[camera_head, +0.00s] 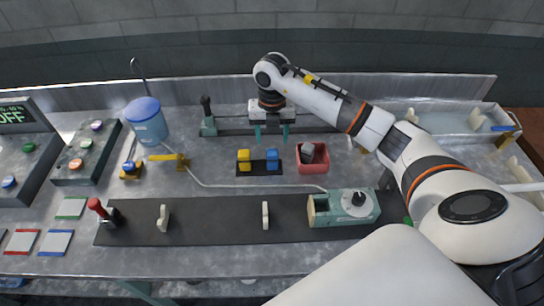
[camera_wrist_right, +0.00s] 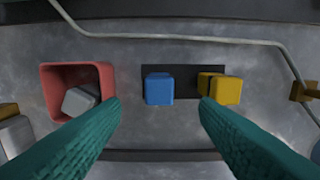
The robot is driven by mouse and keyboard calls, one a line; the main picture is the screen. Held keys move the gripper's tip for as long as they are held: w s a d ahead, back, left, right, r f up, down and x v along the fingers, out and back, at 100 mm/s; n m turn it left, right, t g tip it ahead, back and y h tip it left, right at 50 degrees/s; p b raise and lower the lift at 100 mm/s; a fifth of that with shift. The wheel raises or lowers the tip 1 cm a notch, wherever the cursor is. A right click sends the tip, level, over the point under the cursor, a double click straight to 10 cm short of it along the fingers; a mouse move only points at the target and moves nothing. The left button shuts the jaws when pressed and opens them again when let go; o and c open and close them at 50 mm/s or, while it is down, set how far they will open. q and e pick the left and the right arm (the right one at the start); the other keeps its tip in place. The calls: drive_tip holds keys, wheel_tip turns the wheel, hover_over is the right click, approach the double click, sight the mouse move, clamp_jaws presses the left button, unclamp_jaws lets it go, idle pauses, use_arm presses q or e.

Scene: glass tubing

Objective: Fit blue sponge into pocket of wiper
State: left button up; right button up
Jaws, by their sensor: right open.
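A blue sponge (camera_head: 271,155), block-shaped, sits on a small black plate (camera_head: 258,170) beside a yellow block (camera_head: 244,156). The blue sponge (camera_wrist_right: 159,88) also shows in the right wrist view, left of the yellow block (camera_wrist_right: 226,91), between my fingers. My right gripper (camera_head: 272,134) is open and empty, just behind and above the plate; its teal fingers (camera_wrist_right: 160,108) are spread wide in the wrist view. I cannot tell for certain which item is the wiper; a grey-green carriage with a black handle (camera_head: 207,118) stands on the back rail. No pocket is discernible. My left gripper is out of view.
A red bin (camera_head: 313,171) with a grey block stands right of the plate. A blue-lidded container (camera_head: 146,122) and yellow clamp (camera_head: 180,160) are to the left. A pale tube runs across in front. A dark mat with a green device (camera_head: 345,207) lies along the front.

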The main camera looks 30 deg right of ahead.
sight(272, 152)
wheel_tip(272, 152, down, 4)
drive_tip(key=shift+s+r+p, duration=0.15)
drive_tip(key=shift+r+p, duration=0.05)
drive_tip(key=shift+p, duration=0.7)
drive_tip(key=shift+f, duration=0.55)
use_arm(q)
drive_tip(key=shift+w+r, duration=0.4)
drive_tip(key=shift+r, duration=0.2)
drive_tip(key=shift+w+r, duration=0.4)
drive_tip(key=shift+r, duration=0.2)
use_arm(e)
clamp_jaws()
